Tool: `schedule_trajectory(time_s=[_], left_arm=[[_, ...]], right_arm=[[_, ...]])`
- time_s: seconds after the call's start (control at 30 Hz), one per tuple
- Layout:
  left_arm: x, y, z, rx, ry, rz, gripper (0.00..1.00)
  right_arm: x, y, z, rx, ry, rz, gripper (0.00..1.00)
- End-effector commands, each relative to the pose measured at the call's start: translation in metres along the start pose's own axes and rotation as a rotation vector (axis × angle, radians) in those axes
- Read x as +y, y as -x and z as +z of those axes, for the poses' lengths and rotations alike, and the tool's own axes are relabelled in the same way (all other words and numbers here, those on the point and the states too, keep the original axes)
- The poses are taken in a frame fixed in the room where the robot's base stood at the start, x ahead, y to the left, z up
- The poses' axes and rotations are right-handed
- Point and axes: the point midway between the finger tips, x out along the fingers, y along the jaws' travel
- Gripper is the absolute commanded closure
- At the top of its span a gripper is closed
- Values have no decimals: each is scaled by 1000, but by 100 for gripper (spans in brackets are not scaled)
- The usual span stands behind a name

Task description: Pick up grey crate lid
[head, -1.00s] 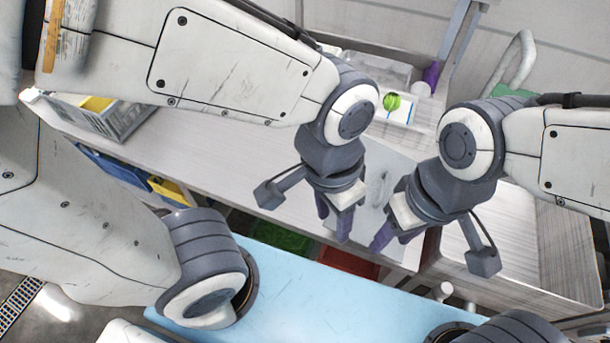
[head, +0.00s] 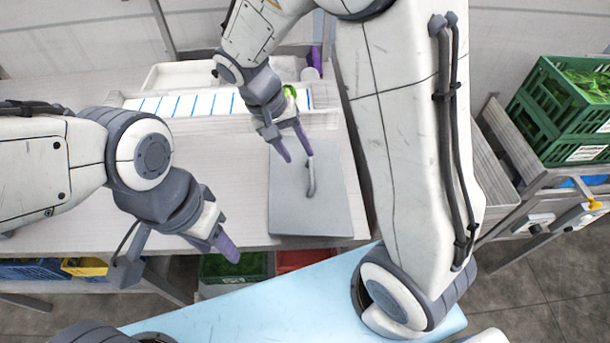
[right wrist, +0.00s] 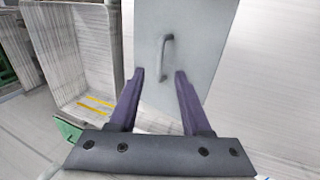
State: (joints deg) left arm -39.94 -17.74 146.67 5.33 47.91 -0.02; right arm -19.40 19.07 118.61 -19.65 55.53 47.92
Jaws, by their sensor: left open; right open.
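The grey crate lid (head: 300,208) lies flat on the light worktop, near its front edge. A raised grey handle (head: 311,176) stands on the lid. In the right wrist view the lid (right wrist: 205,50) fills the upper middle, and its handle (right wrist: 164,57) shows beyond and between the fingertips. My right gripper (head: 293,156) is open and empty, above the back part of the lid, with purple fingers apart. It also shows in the right wrist view (right wrist: 160,76). My left gripper (head: 225,250) is open and empty, left of the lid near the worktop's front edge.
A white rack with blue stripes (head: 190,104) and a white tray (head: 165,76) stand behind the lid. Green crates (head: 560,110) stand at far right. Blue (head: 35,270), green and red bins sit below the worktop. The worktop left of the lid is clear.

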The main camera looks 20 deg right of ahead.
Motion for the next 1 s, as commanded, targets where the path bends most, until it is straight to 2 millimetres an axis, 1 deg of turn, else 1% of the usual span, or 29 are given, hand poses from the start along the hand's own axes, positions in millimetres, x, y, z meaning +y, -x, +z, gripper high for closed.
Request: schedule_trajectory(time_s=[0.03, 0.2, 0.47, 0.6, 0.7, 0.83, 1.0], left_arm=[[0, 1, 0, 0, 0, 0, 51], [0, 3, 0, 0, 0, 0, 51], [0, 7, 0, 0, 0, 0, 51], [1, 13, -1, 0, 0, 0, 51], [1, 12, -1, 0, 0, 0, 51], [1, 12, -1, 0, 0, 0, 51], [1, 12, -1, 0, 0, 0, 51]], right_arm=[[1, -9, 0, -5, -5, 7, 52], [1, -34, 0, -4, -4, 6, 52], [0, -56, 2, -5, -1, 4, 52], [0, -77, 5, -7, 0, 5, 52], [-1, -91, 3, -4, -2, 3, 52], [-2, -98, 3, -1, -1, 0, 52], [-2, -98, 3, 0, -1, 0, 52]])
